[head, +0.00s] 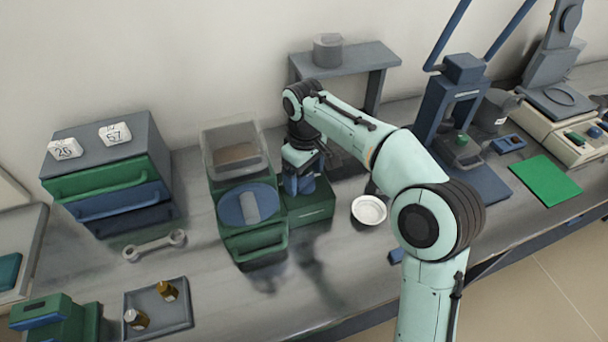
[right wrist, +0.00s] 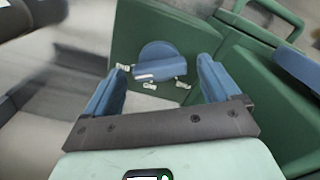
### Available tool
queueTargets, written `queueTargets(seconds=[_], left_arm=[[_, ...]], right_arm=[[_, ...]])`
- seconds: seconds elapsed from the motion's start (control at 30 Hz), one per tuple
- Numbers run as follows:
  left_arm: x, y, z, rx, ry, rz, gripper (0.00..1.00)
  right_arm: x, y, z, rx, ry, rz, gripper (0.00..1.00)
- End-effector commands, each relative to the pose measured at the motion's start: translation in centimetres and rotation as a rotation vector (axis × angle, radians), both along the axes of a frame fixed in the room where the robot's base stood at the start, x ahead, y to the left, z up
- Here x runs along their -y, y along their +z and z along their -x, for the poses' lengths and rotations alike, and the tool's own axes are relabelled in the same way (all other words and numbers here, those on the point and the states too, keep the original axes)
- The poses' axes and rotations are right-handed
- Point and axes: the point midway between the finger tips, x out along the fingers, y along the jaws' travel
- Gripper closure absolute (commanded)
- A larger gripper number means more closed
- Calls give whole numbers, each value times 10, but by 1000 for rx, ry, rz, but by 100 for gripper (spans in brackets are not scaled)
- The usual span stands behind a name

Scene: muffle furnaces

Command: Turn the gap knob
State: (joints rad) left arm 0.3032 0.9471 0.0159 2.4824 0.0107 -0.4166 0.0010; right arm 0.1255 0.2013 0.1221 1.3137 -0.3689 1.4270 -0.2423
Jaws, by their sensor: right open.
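The fingers look apart from the knob. In the head view my right gripper (head: 299,184) points down over the low green box (head: 310,210) beside the green machine with a round blue plate (head: 248,206). The knob is hidden or not distinguishable there. My left gripper is not in view.
A white bowl (head: 369,210) stands just right of the green box. A grey shelf (head: 350,58) is behind my arm. A drawer cabinet (head: 105,170), a wrench (head: 155,245) and a tray with bottles (head: 160,318) are at the left. The table front is partly clear.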

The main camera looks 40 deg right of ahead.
Motion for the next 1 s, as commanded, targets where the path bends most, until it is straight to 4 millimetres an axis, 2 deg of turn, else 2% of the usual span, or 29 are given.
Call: queueTargets(seconds=[0.23,0.27,0.4,0.43,0.77,1.0], left_arm=[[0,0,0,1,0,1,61],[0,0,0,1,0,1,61],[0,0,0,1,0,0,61],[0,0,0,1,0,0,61],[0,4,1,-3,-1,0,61],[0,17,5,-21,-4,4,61]], right_arm=[[0,-1,0,1,0,0,11],[0,-1,0,1,0,0,14],[0,-1,0,1,0,0,59],[0,-1,0,1,0,0,67],[0,0,0,1,33,0,67],[0,2,0,0,162,1,67]])
